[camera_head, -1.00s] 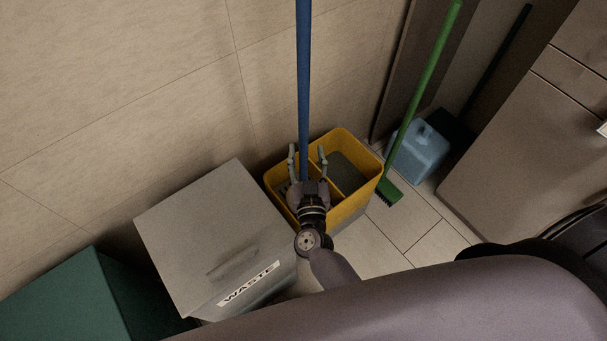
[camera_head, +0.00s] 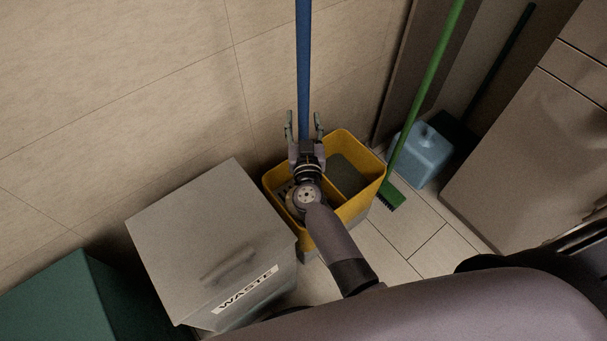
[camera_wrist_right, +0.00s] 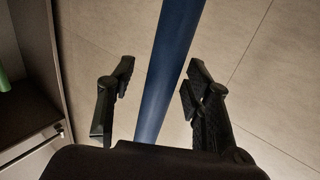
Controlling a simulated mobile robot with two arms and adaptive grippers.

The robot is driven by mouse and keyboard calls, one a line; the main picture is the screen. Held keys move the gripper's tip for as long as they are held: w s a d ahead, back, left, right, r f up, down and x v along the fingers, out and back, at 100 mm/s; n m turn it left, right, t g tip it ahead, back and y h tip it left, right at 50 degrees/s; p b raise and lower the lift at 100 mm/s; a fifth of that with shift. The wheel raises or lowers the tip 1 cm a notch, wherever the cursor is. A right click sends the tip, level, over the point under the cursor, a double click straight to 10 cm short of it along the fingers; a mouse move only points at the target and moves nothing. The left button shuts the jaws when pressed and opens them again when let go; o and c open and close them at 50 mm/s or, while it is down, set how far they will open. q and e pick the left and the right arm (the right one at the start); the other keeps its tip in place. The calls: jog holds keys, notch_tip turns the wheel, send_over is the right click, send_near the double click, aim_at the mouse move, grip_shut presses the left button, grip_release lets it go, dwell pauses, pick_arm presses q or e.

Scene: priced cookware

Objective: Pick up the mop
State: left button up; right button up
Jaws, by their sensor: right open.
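The mop's blue handle (camera_head: 303,70) stands upright out of the yellow bucket (camera_head: 341,138) and runs past the top of the head view. The mop's lower end is hidden behind my arm and the bucket. My right gripper (camera_head: 303,118) is open, with one finger on each side of the handle, above the bucket. In the right wrist view the blue handle (camera_wrist_right: 170,70) passes between the two open fingers of my gripper (camera_wrist_right: 158,85), with a gap on both sides. My left gripper is not in view.
A grey waste bin (camera_head: 205,235) stands left of the bucket, with a green box (camera_head: 75,300) farther left. A green broom (camera_head: 428,85) and a blue container (camera_head: 425,150) stand at right, near a cabinet (camera_head: 540,150). The tiled wall is close behind.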

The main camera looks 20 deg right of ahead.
jog(key=shift+c, duration=0.3)
grip_shut()
dwell(0.6)
jog(key=shift+r, duration=0.1)
